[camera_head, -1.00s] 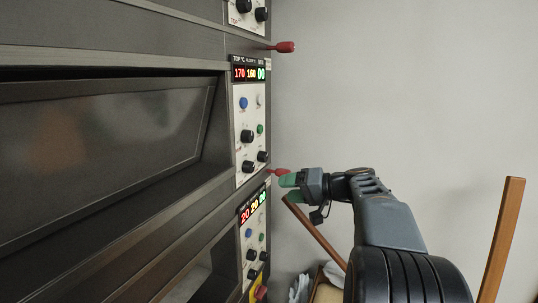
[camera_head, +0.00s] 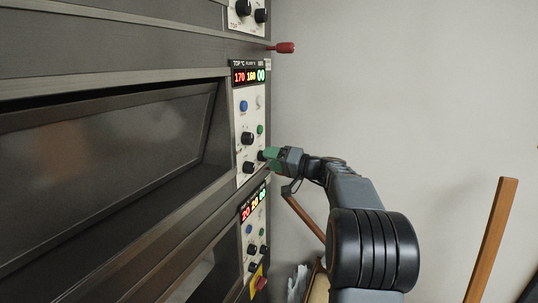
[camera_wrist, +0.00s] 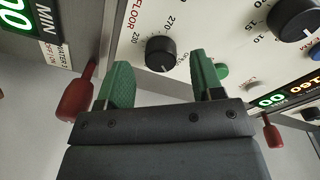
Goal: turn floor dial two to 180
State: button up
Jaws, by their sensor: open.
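The middle oven's control panel (camera_head: 241,118) shows a display (camera_head: 249,76) reading 170 in red, 160 in yellow and 00 in green. The black dial marked FLOOR (camera_wrist: 160,53) faces my gripper in the wrist view, with 230 and 270 readable on its scale. In the head view the dial (camera_head: 261,155) is at the panel's right side, partly hidden by the fingertips. My gripper (camera_wrist: 160,66) is open, with its green fingers on either side of the dial in the picture. The dial seems just beyond the fingertips; contact cannot be told.
A red handle (camera_wrist: 75,100) is close left of my fingers, and another (camera_wrist: 272,135) is at the right. Other dials (camera_head: 248,138) share the panel. The lower oven's panel (camera_head: 252,235) is below. A wooden pole (camera_head: 492,240) stands at the right by bare wall.

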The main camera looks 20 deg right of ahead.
jog(key=shift+x, duration=0.9)
jog(key=shift+c, duration=0.2)
jog(key=c, duration=0.9)
jog(key=shift+r+m, duration=0.15)
jog(key=shift+m, duration=3.55)
jog(key=shift+g, duration=0.3)
